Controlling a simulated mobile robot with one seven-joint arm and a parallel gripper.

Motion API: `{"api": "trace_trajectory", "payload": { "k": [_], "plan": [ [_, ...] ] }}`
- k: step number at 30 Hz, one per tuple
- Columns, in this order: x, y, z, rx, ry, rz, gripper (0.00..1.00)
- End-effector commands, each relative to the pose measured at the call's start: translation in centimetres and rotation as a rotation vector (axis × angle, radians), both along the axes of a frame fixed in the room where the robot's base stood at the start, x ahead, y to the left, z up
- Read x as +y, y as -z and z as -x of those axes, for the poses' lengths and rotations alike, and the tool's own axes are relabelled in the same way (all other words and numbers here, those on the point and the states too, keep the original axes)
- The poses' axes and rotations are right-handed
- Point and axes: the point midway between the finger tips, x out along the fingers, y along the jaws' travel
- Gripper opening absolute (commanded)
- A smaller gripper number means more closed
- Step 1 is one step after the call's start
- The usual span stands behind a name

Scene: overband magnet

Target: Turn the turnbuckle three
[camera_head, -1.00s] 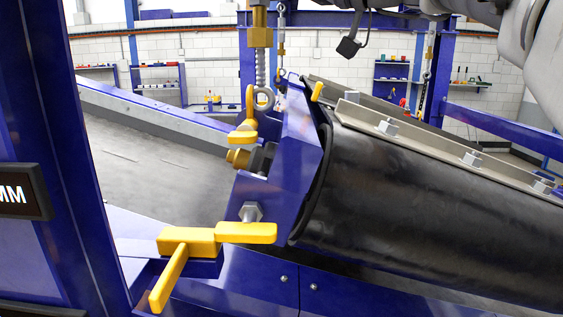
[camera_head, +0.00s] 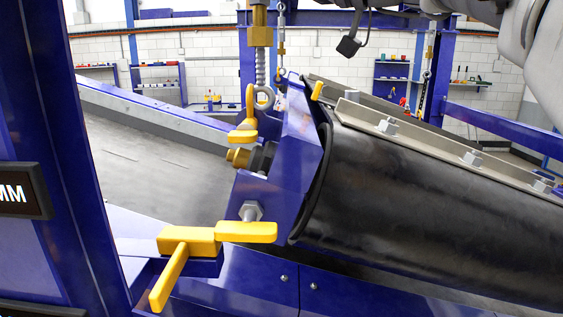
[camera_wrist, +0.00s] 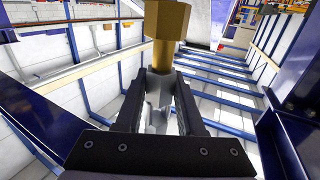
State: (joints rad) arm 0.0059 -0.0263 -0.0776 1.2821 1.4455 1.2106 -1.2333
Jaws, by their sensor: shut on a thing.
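The black-belted magnet (camera_head: 420,190) fills the right of the head view. Yellow handles (camera_head: 188,240) stick out at its near end. A blue post (camera_head: 70,130) stands close at the left. A black part (camera_head: 349,46) hangs from a cable at the top.

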Motion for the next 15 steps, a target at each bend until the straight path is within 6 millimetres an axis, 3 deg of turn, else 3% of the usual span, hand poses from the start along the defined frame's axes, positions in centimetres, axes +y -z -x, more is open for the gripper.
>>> {"api": "trace_trajectory", "payload": {
  "k": [15],
  "plan": [
    [0.04,0.25,0.13,-0.003,0.084,-0.001,0.0]
  ]
}}
